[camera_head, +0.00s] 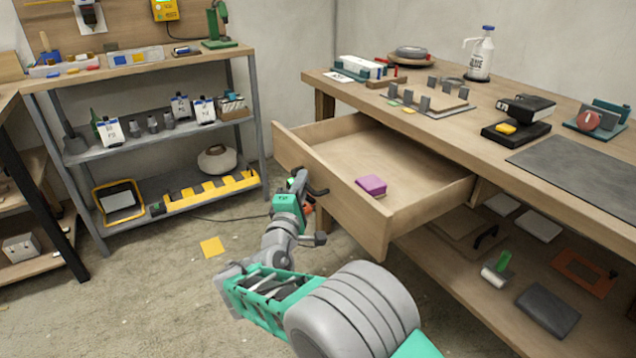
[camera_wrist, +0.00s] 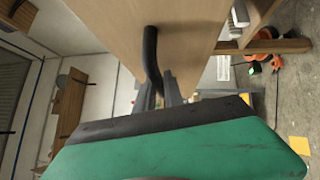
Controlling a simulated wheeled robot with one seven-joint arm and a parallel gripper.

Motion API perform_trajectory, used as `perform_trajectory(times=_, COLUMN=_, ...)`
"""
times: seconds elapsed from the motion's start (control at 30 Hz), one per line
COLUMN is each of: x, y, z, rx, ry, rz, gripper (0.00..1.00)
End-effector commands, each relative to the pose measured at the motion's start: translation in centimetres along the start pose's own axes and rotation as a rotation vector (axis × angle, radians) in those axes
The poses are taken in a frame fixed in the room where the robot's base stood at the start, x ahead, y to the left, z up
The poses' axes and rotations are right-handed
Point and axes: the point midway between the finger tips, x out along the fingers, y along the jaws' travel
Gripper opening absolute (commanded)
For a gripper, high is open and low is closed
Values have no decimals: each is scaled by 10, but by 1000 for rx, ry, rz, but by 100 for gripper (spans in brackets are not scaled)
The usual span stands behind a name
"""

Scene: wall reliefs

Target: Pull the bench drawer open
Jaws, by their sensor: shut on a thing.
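The bench drawer (camera_head: 345,205) is pulled well out from under the wooden bench top, and its inside shows. A purple block (camera_head: 371,185) lies in it near the front. A dark bar handle (camera_head: 313,189) is on the drawer's front panel. My gripper (camera_head: 300,181) is at this handle, shut on it. In the wrist view the dark handle (camera_wrist: 151,60) runs down the wooden drawer front (camera_wrist: 190,35) to between my gripper's fingers (camera_wrist: 158,92). The green gripper body hides the lower part of that view.
The bench top (camera_head: 470,125) carries a bottle, a scale-like device and other tools. A lower shelf (camera_head: 460,270) under it holds several items. A grey metal shelf unit (camera_head: 160,150) stands at the left. The concrete floor between is mostly clear, with a yellow square (camera_head: 212,246).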

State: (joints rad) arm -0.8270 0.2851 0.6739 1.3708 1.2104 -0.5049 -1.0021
Motion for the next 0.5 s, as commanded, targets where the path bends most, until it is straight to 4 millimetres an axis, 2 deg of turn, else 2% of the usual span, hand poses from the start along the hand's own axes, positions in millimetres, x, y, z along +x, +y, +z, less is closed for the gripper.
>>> perform_trajectory(times=0.2, x=-4, y=0, z=-8, rx=-2, ry=-1, rz=-3, gripper=0)
perform_trajectory(times=0.5, x=-4, y=1, z=-8, rx=-2, ry=-1, rz=-2, gripper=0)
